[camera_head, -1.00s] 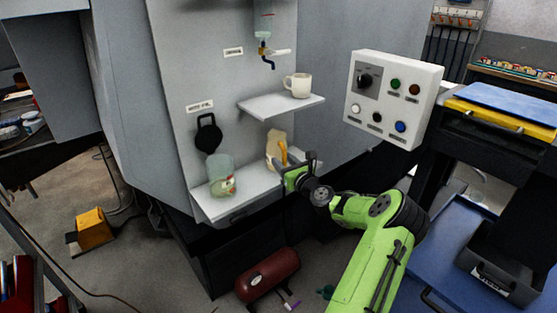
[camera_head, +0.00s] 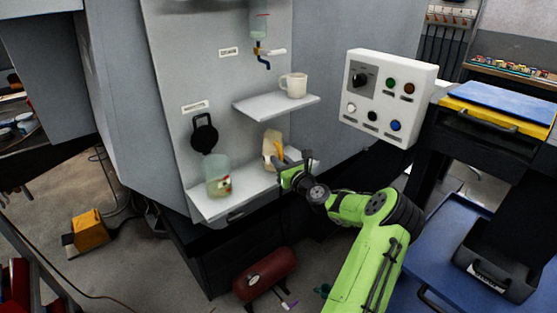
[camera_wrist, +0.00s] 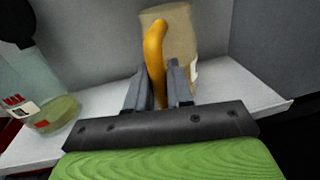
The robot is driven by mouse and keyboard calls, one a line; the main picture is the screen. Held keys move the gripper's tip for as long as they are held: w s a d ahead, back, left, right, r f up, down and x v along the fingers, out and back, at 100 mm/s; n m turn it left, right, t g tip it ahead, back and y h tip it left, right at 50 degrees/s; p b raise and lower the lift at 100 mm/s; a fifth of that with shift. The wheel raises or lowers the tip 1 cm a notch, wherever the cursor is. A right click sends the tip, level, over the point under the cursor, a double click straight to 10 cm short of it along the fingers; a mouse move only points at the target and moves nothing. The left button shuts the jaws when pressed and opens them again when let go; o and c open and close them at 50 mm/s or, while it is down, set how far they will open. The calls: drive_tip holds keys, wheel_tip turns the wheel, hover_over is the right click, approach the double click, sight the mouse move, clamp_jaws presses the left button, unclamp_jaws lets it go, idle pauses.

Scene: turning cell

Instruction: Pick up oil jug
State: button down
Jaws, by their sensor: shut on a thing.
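The oil jug is a cream-coloured container (camera_head: 269,146) with an orange-yellow handle, on the right part of the lower white shelf in the head view. In the wrist view its pale body (camera_wrist: 181,40) stands behind the orange handle (camera_wrist: 154,50). My gripper (camera_head: 290,166) reaches in from the right. Its two dark fingers (camera_wrist: 160,84) are shut on the handle, one on each side of it. The jug's base is hidden behind the gripper, so I cannot tell whether it touches the shelf.
A clear greenish jar (camera_head: 218,178) stands on the lower shelf (camera_head: 208,207) to the left; it also shows in the wrist view (camera_wrist: 45,95). An upper shelf (camera_head: 275,108) with a white mug (camera_head: 294,85) is above. A control box (camera_head: 390,97) is to the right.

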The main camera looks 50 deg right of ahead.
sight(281, 151)
drive_tip(key=shift+s+r+p, duration=0.2)
drive_tip(key=shift+r+p, duration=0.25)
drive_tip(key=shift+r, duration=0.2)
wheel_tip(281, 151, up, 6)
drive_tip(key=p, duration=0.2)
drive_tip(key=shift+f+p, duration=0.1)
drive_tip(key=shift+p, duration=0.2)
drive_tip(key=s+d+p+v, duration=0.1)
drive_tip(key=d+p+v, duration=0.1)
drive_tip(key=v, duration=1.7)
drive_tip(key=shift+s+d, duration=0.15)
drive_tip(key=shift+d, duration=0.1)
